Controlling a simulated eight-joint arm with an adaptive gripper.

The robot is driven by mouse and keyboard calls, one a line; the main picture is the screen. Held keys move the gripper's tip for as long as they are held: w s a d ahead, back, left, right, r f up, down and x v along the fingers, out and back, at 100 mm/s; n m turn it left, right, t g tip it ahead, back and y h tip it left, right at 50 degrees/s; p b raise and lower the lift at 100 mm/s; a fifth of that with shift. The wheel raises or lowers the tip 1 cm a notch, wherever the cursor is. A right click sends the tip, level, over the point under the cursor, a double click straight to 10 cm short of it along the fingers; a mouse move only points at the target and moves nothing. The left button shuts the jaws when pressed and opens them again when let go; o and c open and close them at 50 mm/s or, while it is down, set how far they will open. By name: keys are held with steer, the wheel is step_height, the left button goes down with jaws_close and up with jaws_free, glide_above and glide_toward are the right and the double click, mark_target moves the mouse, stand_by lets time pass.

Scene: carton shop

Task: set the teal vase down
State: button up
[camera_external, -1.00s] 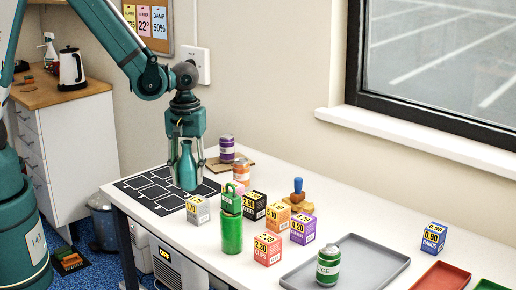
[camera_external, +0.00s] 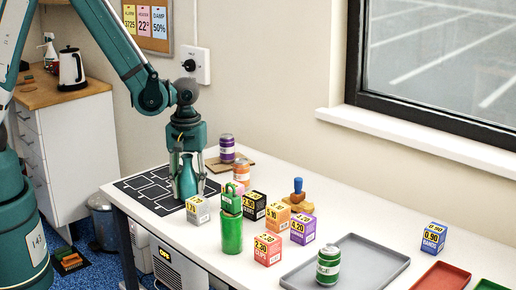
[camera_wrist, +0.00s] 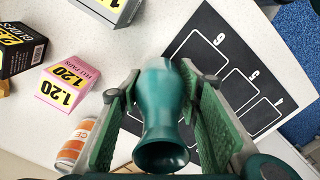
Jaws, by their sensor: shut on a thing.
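My gripper (camera_external: 187,160) points straight down over the black mat, shut around the teal vase. The teal vase (camera_external: 188,181) hangs upright between the fingers, its base at or just above the mat; I cannot tell whether it touches. In the wrist view the teal vase (camera_wrist: 163,105) shows its open mouth towards the camera, with a ridged green finger pad of my gripper (camera_wrist: 163,110) on each side. The black mat (camera_external: 143,189) has white outlined numbered cells and lies at the left end of the white table. It also shows in the wrist view (camera_wrist: 203,35).
A grey-white price box (camera_external: 198,211) stands close in front of the mat's right part. A green cylinder (camera_external: 232,234), an orange can (camera_external: 241,175) and several price boxes stand to the right. A purple can (camera_external: 227,149) is behind. The grey tray (camera_external: 372,262) is farther right.

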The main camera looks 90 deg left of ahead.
steer(key=shift+f, duration=0.2)
steer(key=o, duration=1)
steer(key=shift+r, duration=0.15)
steer(key=shift+r+p, duration=0.6)
steer(key=shift+r, duration=5.4)
steer(key=shift+r, duration=0.1)
